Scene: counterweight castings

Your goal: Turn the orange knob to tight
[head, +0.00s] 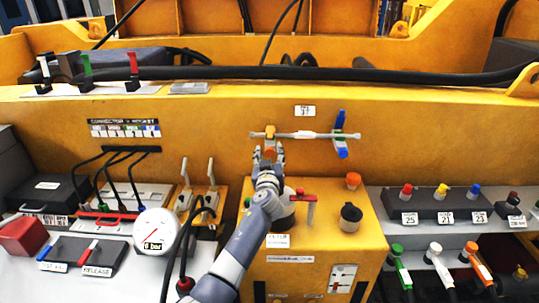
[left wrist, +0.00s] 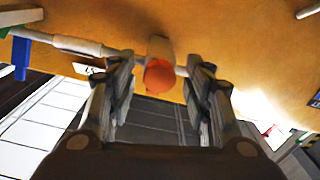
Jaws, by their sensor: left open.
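An orange knob (head: 270,131) sits at the left end of a horizontal grey rod (head: 305,135) on the yellow wall. In the left wrist view, the round orange end of the knob (left wrist: 160,75) shows with a tan block behind it. My left gripper (head: 268,152) is just in front of the knob. It is open, with its fingers (left wrist: 163,88) on either side of the orange end. There seems to be a gap on each side, but contact at depth is unclear. A blue handle (head: 341,130) crosses the rod's right end. My right gripper is not in view.
A yellow box (head: 330,235) below carries a red-handled valve (head: 309,197), an orange cap (head: 353,180) and a black knob (head: 350,217). Two levers (head: 198,190) and a gauge (head: 155,231) stand left. Coloured knobs and a thick black hose (head: 330,73) are nearby.

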